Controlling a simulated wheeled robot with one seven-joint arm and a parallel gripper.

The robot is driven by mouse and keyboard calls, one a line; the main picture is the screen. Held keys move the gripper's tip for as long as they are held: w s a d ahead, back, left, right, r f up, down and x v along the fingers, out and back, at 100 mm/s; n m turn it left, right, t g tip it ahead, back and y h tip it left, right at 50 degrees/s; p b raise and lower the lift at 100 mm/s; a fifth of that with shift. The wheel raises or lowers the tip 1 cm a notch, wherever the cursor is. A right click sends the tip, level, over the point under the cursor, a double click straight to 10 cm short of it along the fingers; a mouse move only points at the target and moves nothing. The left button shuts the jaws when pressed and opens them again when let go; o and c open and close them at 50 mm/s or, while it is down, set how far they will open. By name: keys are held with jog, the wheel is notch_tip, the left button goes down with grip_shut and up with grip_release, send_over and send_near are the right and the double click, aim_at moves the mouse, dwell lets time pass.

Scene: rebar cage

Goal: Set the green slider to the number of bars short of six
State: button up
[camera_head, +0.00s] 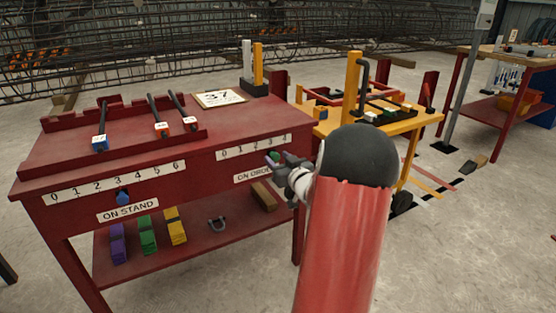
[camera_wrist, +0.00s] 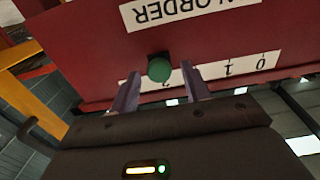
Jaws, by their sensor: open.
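The green slider (camera_head: 275,155) is on the ON ORDER scale (camera_head: 254,149) at the right of the red bench's front. It sits around the 3. The wrist view shows the green slider (camera_wrist: 159,69) close up, with the 0, 1 and 2 upside down to its right. My gripper (camera_head: 287,163) is open, its two purple jaws on either side of the slider; I cannot tell whether they touch it. Three dark bars (camera_head: 103,120) (camera_head: 156,112) (camera_head: 180,105) with blue or orange-red end blocks lie on the red stand (camera_head: 60,152) on the bench top.
The blue slider (camera_head: 122,198) is near the 3 on the ON STAND scale (camera_head: 97,187). A card (camera_head: 219,98) reading 37 lies on the bench top. Purple, green and yellow blocks lie on the shelf (camera_head: 197,249) below. A yellow table (camera_head: 425,119) stands to the right.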

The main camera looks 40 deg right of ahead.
jog(key=v, duration=0.7)
dwell(0.4)
jog(key=a+r+g+h, duration=0.1)
jog(key=a+r+g, duration=0.15)
jog(key=a, duration=0.55)
jog(key=a+r+g, duration=0.2)
jog(key=a+g, duration=0.1)
jog(key=a, duration=0.5)
jog(key=s+a+f+n+g+y, duration=0.2)
jog(key=s+a+g+y, duration=0.3)
jog(key=s+a, duration=1.3)
jog(key=a+g, duration=0.1)
jog(key=a, duration=0.2)
jog(key=shift+s+f+n, duration=0.3)
jog(key=shift+s, duration=0.1)
